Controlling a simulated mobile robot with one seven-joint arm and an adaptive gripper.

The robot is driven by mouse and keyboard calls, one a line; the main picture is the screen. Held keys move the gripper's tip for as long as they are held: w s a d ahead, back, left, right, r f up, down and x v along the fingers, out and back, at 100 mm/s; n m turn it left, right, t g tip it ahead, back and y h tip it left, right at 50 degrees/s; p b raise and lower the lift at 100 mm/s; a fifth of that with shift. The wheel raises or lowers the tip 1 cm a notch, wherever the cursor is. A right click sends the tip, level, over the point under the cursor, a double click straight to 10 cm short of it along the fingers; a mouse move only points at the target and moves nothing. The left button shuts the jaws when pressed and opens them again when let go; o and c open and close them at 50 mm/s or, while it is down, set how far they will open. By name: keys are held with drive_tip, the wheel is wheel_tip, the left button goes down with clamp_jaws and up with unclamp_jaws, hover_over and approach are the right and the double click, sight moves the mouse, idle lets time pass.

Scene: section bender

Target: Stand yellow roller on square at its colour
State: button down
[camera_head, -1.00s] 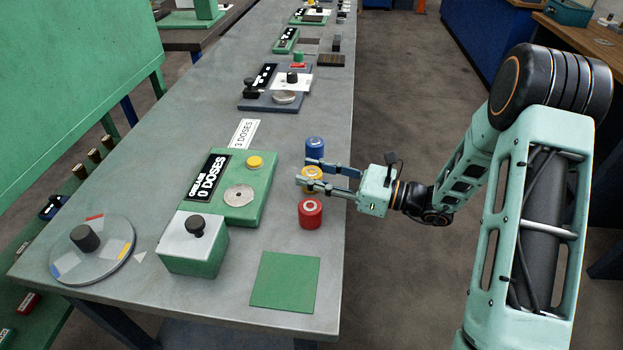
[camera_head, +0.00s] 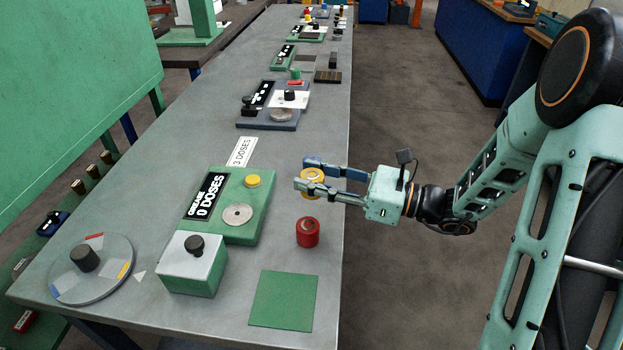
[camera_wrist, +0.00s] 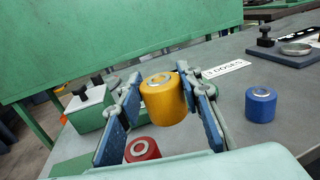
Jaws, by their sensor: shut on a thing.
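The yellow roller (camera_head: 312,175) is held upright between the two fingers of my gripper (camera_head: 306,176). In the wrist view the yellow roller (camera_wrist: 163,98) fills the gap between the blue finger pads and appears raised above the bench. The red roller (camera_head: 307,232) stands on the bench in front of it. A flat, bare green square (camera_head: 283,300) lies near the bench's front edge. A round grey dial (camera_head: 90,268) has red, yellow and blue marks.
A green grease unit (camera_head: 238,215) with a yellow button (camera_head: 253,181) and metal disc stands left of the rollers. A green box (camera_head: 193,265) with a black knob stands between the dial and the green square. Other fixtures stand farther back. Bench around the square is clear.

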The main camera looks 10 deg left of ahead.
drive_tip(key=s+d+r, duration=0.3)
drive_tip(key=s+r, duration=0.1)
drive_tip(key=s, duration=0.5)
drive_tip(key=w+d+f+m+t+h+p, duration=0.1)
drive_tip(key=w+d+f+m+t+h, duration=0.2)
drive_tip(key=w+d, duration=0.55)
drive_tip(key=w+d+f+m+t+p, duration=0.15)
drive_tip(key=w+d+f+t, duration=0.35)
drive_tip(key=d, duration=0.6)
wheel_tip(320, 180, up, 8)
drive_tip(key=p, duration=1.4)
drive_tip(key=shift+w+m+g, duration=0.25)
drive_tip(key=shift+m+g, duration=0.05)
drive_tip(key=shift+m, duration=0.05)
drive_tip(key=shift+a+r, duration=0.1)
drive_tip(key=shift+a, duration=0.05)
drive_tip(key=m+t+h, duration=0.5)
drive_tip(key=h, duration=0.1)
